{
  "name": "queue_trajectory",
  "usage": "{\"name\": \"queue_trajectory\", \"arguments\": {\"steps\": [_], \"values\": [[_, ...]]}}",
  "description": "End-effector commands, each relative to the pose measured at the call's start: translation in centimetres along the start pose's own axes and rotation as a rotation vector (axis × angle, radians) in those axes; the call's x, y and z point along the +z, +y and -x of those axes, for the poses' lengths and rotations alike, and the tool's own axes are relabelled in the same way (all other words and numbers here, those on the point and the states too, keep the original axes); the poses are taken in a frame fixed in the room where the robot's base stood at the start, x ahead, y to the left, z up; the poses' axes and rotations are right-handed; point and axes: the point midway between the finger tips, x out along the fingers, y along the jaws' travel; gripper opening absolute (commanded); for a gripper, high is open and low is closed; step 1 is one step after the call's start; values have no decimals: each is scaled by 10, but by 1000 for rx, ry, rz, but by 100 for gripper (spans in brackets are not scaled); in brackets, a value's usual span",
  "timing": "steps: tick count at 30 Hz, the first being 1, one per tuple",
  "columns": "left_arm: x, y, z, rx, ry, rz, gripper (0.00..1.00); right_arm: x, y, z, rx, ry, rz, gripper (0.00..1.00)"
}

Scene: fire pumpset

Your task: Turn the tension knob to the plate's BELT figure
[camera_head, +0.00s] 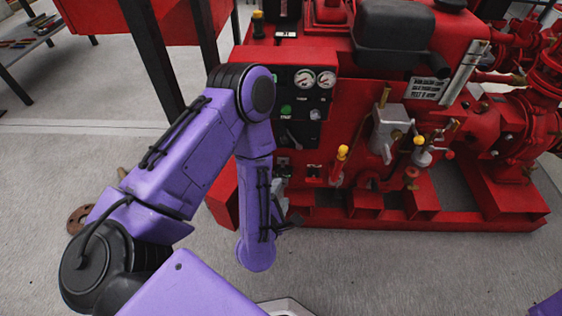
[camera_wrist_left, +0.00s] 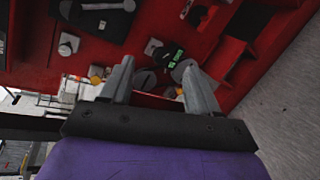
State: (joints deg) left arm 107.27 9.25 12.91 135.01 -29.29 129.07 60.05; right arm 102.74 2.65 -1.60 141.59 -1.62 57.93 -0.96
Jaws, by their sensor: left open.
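My left gripper (camera_head: 281,196) is low at the front of the red pumpset, mostly hidden behind my purple forearm in the head view. In the left wrist view its two grey fingers (camera_wrist_left: 158,66) are apart. Beyond and between them are dark grey rounded parts with a small green-lit display (camera_wrist_left: 173,60). One may be the tension knob, but I cannot tell which. I see no clear contact. A white plate with dark text (camera_head: 430,89) is on the red machine at the upper right. Its figures are too small to read. My right gripper is not in view.
A panel with two round gauges (camera_head: 315,78) and a green button (camera_head: 286,110) is above the gripper. A yellow-topped red handle (camera_head: 341,160) stands to its right. The red base frame (camera_head: 440,216) runs along the front. The grey floor (camera_head: 400,270) before it is clear.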

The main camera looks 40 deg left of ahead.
Motion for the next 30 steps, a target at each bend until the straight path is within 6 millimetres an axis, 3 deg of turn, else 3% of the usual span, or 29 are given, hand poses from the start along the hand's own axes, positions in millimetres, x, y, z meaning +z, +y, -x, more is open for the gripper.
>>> {"name": "queue_trajectory", "arguments": {"steps": [1,4,8,12,17,30], "values": [[-12,-34,-21,75,-12,193,61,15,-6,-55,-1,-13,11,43],[-16,-43,-37,213,-50,592,61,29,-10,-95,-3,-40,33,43],[-23,-49,-48,325,-101,968,61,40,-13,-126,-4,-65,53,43],[-25,-47,-51,376,-128,1155,61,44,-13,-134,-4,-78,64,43],[-26,-40,-60,386,-125,1186,61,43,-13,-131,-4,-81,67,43],[-35,-12,-136,386,-130,1176,61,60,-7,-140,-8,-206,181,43]]}}
